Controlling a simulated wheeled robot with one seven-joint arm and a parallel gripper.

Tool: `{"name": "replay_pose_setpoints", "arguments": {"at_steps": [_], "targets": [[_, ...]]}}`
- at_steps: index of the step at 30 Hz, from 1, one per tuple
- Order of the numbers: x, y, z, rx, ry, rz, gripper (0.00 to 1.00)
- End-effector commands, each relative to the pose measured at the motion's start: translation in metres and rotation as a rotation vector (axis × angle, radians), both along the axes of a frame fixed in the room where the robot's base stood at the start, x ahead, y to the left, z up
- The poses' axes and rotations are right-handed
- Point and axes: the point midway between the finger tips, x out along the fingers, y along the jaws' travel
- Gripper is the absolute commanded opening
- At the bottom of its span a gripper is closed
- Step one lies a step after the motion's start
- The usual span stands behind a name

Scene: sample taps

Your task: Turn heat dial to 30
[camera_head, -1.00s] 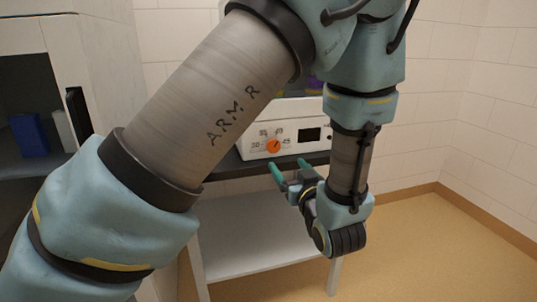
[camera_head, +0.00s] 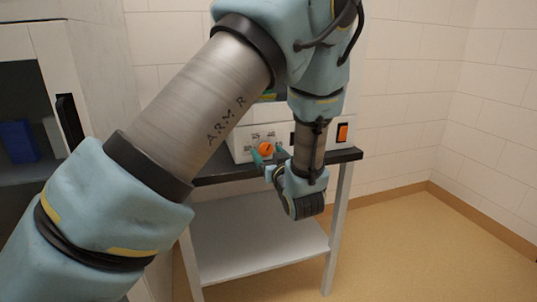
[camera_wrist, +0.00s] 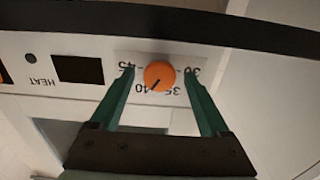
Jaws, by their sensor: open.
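The orange heat dial (camera_head: 266,149) is on the front of a white box (camera_head: 241,147) on a dark-topped stand. In the wrist view, which is upside down, the dial (camera_wrist: 159,76) shows a dark pointer line aimed at its lower left, towards the 40 mark. Labels 45, 40, 35 and 30 run around it. My gripper (camera_head: 269,155) is open in front of the box. In the wrist view its green fingers (camera_wrist: 160,74) lie on either side of the dial, with gaps between them and the knob. My arm hides part of the box.
A black display (camera_wrist: 78,69) and the word HEAT sit beside the dial. An orange switch (camera_head: 342,132) is at the box's right. The stand's dark top (camera_head: 345,155) juts out below the box. A cabinet with an open bay (camera_head: 22,110) stands at left. The floor at right is clear.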

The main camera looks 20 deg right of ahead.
Motion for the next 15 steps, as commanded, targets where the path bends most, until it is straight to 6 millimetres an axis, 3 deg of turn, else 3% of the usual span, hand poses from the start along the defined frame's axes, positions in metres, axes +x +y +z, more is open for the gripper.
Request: {"name": "replay_pose_setpoints", "arguments": {"at_steps": [2,15], "targets": [[-0.0002,0.0,0.0,0.0,0.0,0.0,0.74],[-0.0004,0.0001,-0.0001,0.0,0.0,0.0,0.25]]}}
